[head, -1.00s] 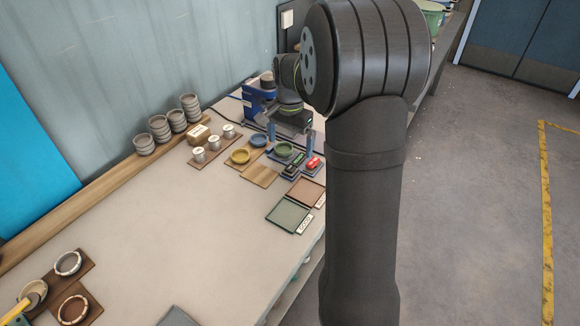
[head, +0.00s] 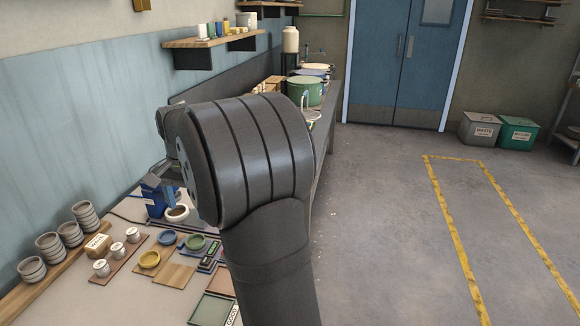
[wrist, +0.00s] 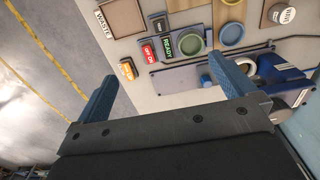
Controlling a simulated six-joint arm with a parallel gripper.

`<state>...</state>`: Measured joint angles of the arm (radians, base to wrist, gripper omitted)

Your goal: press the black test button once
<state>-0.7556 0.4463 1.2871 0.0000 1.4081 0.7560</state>
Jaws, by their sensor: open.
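My gripper (wrist: 160,72) is open and empty in the wrist view, its two blue fingers wide apart. Beyond the fingers is a group of small control blocks. A black block (wrist: 158,23) with pale lettering, too small to read surely, may be the test button. Beside it are a green READY block (wrist: 167,45), a red OFF/ON block (wrist: 148,52) and an orange block (wrist: 127,70). In the head view, my arm hides part of the control panel (head: 207,262), and the button cannot be made out there. I see no contact between the fingers and the controls.
A green dish (wrist: 189,44) and a blue dish (wrist: 231,34) lie beside the controls. The blue machine (head: 155,200) stands behind, with a pale ring (head: 176,213) by it. A WASTE tray (wrist: 122,18) is nearby. Stacked bowls (head: 47,246) line the wall.

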